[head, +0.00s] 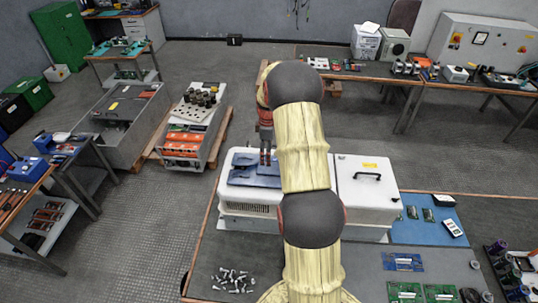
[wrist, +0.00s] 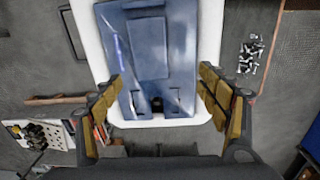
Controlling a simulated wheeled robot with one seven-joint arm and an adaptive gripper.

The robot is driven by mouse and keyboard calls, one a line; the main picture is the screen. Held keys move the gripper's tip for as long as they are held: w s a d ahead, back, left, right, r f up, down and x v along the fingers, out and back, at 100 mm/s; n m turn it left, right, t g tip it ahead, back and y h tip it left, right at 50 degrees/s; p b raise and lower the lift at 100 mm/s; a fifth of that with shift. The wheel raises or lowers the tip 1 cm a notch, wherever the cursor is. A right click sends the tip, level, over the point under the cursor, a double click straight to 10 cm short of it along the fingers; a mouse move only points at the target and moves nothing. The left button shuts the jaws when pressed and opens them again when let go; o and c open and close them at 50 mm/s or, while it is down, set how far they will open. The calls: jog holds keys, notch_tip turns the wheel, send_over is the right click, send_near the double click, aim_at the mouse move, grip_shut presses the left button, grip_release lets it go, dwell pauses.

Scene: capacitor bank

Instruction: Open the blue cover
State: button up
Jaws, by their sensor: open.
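The blue cover (wrist: 148,55) is a flat blue panel on the white cabinet (wrist: 88,38), and it looks shut. In the head view the cover (head: 241,171) lies on the left part of the cabinet top (head: 236,208), partly hidden by my arm. My gripper (wrist: 168,100) is open and empty, with one finger on each side of the cover's near end in the wrist view. A small dark gap shows at that end, between the fingers. In the head view my gripper (head: 266,157) points down over the cover. I cannot tell whether it touches.
A white box section with a black handle (head: 367,176) is right of the cover. Loose bolts (head: 233,281) lie on the table's front left. A blue mat (head: 428,231) with small parts is at the right.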

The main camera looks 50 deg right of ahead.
aim_at(273, 168)
jog(key=d+f+p, duration=0.1)
jog(key=d+f, duration=0.2)
jog(key=shift+s+d+f, duration=0.1)
jog(key=shift+d, duration=0.1)
jog(key=shift+n, duration=0.3)
jog(key=shift+f+p, duration=1.2)
jog(key=shift+f, duration=2.75)
jog(key=shift+c, duration=1.4)
jog(key=c, duration=1.4)
